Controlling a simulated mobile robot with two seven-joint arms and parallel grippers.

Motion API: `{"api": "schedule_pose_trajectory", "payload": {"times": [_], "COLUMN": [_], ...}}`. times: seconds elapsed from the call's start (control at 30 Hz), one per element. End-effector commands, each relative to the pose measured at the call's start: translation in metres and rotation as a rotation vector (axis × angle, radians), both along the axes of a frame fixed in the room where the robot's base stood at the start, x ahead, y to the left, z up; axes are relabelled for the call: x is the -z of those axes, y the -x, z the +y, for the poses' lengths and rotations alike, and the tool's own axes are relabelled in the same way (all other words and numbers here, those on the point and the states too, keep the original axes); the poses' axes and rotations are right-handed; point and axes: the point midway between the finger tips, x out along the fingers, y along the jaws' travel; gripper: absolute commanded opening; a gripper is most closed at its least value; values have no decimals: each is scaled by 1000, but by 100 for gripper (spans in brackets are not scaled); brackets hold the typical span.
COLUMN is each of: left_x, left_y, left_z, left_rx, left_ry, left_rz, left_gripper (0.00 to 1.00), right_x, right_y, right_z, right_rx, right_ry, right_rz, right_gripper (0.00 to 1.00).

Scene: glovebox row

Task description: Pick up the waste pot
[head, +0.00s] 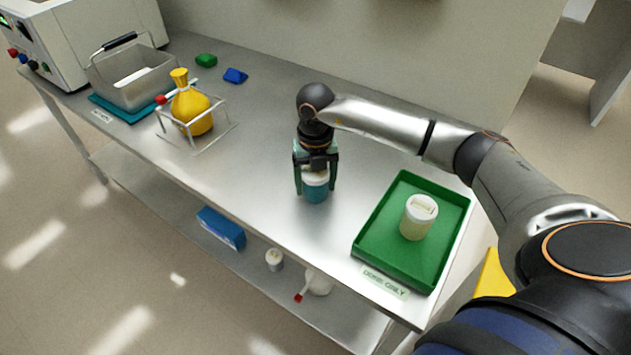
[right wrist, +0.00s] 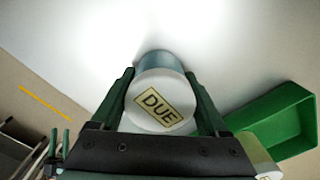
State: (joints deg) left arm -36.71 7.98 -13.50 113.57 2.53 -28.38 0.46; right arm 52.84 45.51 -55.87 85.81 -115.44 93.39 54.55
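A pot with a teal body and a pale lid (head: 316,188) is upright at the middle of the steel bench, between the fingers of my right gripper (head: 316,186). In the right wrist view its lid faces me with a label reading "DUE" (right wrist: 158,104). The fingers (right wrist: 161,88) lie along both sides of the pot, very close to it; I cannot tell whether they press on it or whether its base is off the bench. A second white pot (head: 418,217) stands upright in the green tray (head: 374,238) marked "DONE ONLY".
Green (head: 206,60) and blue (head: 236,76) items lie at the back. The lower shelf holds a blue box (head: 221,227) and bottles.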

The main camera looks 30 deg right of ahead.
Motion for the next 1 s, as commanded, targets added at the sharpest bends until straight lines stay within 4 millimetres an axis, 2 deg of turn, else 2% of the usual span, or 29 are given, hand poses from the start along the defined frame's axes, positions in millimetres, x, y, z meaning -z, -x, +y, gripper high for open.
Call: {"api": "schedule_pose_trajectory", "payload": {"times": [0.07,0.57,0.87,1.0], "left_x": [0,-1,-1,-1], "left_y": [0,0,0,0], "left_z": [0,0,-1,-1], "left_rx": [0,1,1,1], "left_ry": [0,0,1,1], "left_rz": [-1,-2,-3,-3], "left_gripper": [50,50,50,50], "right_x": [0,-1,-3,-13], "right_y": [0,0,-1,-1], "right_z": [0,0,0,0], "right_rx": [0,0,0,0], "right_ry": [0,0,0,0], "right_rz": [0,-1,-2,-2], "right_gripper": [67,11,11,11]}}
